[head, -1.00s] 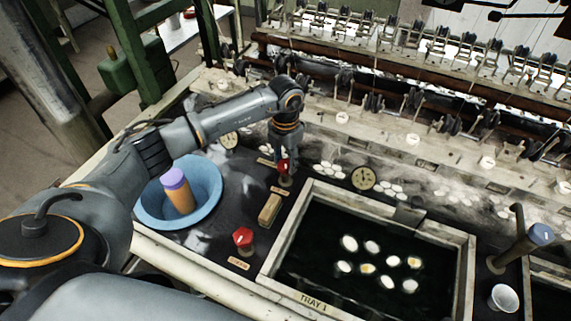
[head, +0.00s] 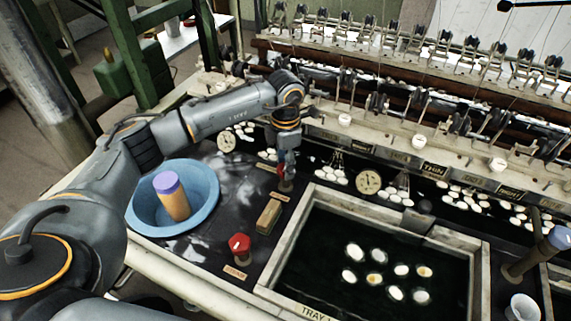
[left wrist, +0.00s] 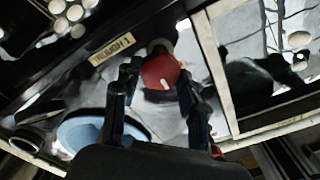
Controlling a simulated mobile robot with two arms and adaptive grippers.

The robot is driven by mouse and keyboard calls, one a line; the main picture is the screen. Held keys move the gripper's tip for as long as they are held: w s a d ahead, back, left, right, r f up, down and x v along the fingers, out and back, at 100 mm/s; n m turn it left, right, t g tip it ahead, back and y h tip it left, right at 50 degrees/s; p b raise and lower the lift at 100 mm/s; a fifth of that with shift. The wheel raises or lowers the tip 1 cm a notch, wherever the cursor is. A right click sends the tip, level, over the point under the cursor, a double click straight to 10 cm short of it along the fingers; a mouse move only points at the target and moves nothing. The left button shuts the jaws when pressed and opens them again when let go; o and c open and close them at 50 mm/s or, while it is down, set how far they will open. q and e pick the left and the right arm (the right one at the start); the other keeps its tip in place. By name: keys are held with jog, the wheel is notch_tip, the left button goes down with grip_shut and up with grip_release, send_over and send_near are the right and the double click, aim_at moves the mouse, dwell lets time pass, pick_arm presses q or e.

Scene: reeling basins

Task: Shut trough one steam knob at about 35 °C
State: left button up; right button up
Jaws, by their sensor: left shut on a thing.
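My left gripper (head: 286,178) points down at the back of the dark bench top. In the left wrist view its two fingers (left wrist: 158,82) are closed on either side of a red knob (left wrist: 157,67) with a white pointer mark. A "TROUGH 1" label (left wrist: 112,49) sits beside this knob. In the head view only a sliver of the held knob (head: 281,171) shows. A second red knob (head: 239,243), with a label reading like "STEAM" (head: 235,271), stands free nearer the front edge. Two round dials, (head: 227,142) and (head: 368,182), show; their readings are too small to tell. My right gripper is out of view.
A blue basin (head: 207,206) holds an orange, purple-topped container (head: 172,198). A small wooden block (head: 269,215) lies between the knobs. A framed tray (head: 279,273) of dark water holds several cocoons. The reeling machine (head: 420,125) runs along the back.

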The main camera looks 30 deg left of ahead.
pick_arm(q)
jog(key=o, duration=1.2)
jog(key=shift+c, duration=0.2)
jog(key=shift+r, duration=0.1)
notch_tip(320, 180, up, 12)
